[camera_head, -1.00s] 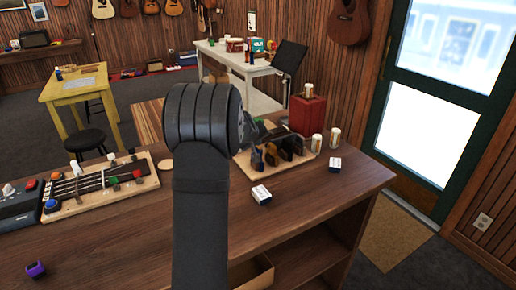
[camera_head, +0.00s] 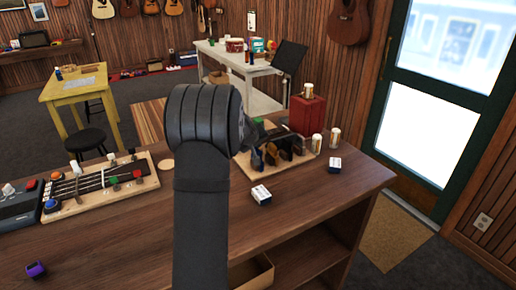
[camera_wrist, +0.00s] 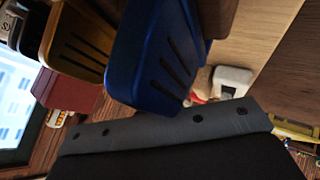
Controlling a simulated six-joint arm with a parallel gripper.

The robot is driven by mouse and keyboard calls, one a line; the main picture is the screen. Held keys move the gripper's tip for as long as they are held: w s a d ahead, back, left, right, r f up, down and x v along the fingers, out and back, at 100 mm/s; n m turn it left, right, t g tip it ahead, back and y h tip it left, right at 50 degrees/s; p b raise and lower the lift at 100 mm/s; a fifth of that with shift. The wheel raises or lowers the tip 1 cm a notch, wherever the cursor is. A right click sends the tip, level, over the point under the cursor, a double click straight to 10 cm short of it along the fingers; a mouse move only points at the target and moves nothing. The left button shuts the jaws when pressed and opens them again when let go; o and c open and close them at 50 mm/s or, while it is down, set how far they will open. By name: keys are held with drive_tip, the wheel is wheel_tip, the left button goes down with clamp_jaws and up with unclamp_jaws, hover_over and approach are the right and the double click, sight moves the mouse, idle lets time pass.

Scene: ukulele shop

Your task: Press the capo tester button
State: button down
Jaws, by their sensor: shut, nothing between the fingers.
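A board with a dark fretboard (camera_head: 100,185) lies at the left of the wooden counter. Which button is the capo tester's I cannot tell. My gripper (camera_head: 252,130) is mostly hidden behind my wrist, near the rack, right of and apart from the board. In the wrist view its dark grey edge (camera_wrist: 165,137) crosses the bottom; it is shut and empty.
A rack (camera_head: 246,165) holds several slotted pieces; a blue one (camera_wrist: 155,60) and a yellow one (camera_wrist: 77,40) loom close in the wrist view. A red box (camera_head: 307,115), cans and small white-topped boxes (camera_head: 261,195) stand nearby. A purple item (camera_head: 36,269) lies front left. The front-left counter is mostly clear.

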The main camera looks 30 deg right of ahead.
drive_tip(key=shift+r, duration=0.95)
drive_tip(key=shift+r, duration=2.5)
drive_tip(key=shift+f, duration=0.15)
drive_tip(key=shift+r, duration=2.05)
